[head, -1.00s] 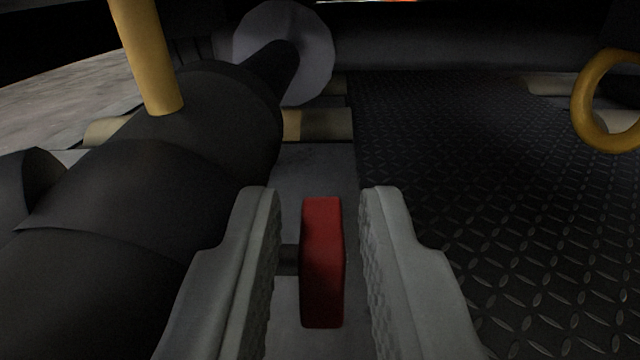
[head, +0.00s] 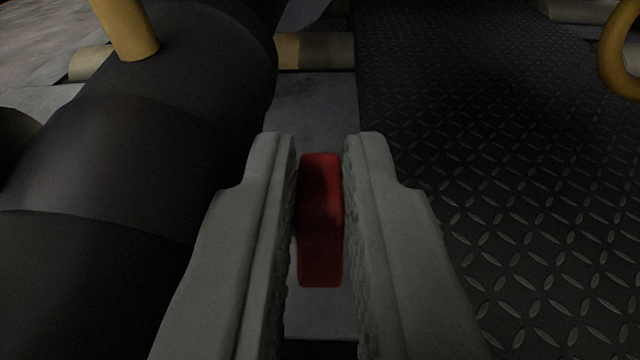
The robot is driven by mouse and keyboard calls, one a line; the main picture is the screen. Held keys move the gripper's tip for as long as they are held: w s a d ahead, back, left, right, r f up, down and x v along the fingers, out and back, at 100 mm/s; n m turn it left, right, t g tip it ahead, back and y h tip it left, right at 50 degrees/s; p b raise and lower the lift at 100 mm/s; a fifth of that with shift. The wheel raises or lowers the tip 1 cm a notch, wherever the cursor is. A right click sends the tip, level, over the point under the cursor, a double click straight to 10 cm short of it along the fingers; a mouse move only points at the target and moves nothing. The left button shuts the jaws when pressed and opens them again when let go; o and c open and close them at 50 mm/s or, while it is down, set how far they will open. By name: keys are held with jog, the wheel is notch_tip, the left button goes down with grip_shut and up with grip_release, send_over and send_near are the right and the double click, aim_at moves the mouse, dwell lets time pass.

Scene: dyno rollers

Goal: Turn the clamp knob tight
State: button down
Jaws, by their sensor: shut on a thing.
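The clamp knob (head: 320,222) is a red block with rounded edges, upright in the middle of the head view. My gripper (head: 320,160) has one grey finger on each side of it, and the fingers are shut on the knob. The inner faces of the fingers lie against its left and right sides. The shaft behind the knob is hidden by the left finger.
A large dark roller (head: 130,150) lies close on the left, with a yellow post (head: 125,25) above it. Dark diamond plate (head: 500,180) covers the right. A yellow ring (head: 622,55) stands at the far right. A grey strip (head: 312,110) runs between roller and plate.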

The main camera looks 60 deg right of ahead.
jog(key=shift+w+d+r+g+y, duration=0.15)
jog(key=shift+g+y, duration=0.15)
jog(key=shift+y, duration=0.35)
jog(key=shift+d+r+g+y, duration=0.15)
jog(key=shift+g+y, duration=0.15)
jog(key=shift+y, duration=0.35)
jog(key=shift+f, duration=0.1)
jog(key=c, duration=1.7)
grip_release()
jog(key=v, duration=1.7)
jog(key=shift+a+r, duration=0.2)
jog(key=shift+a, duration=0.1)
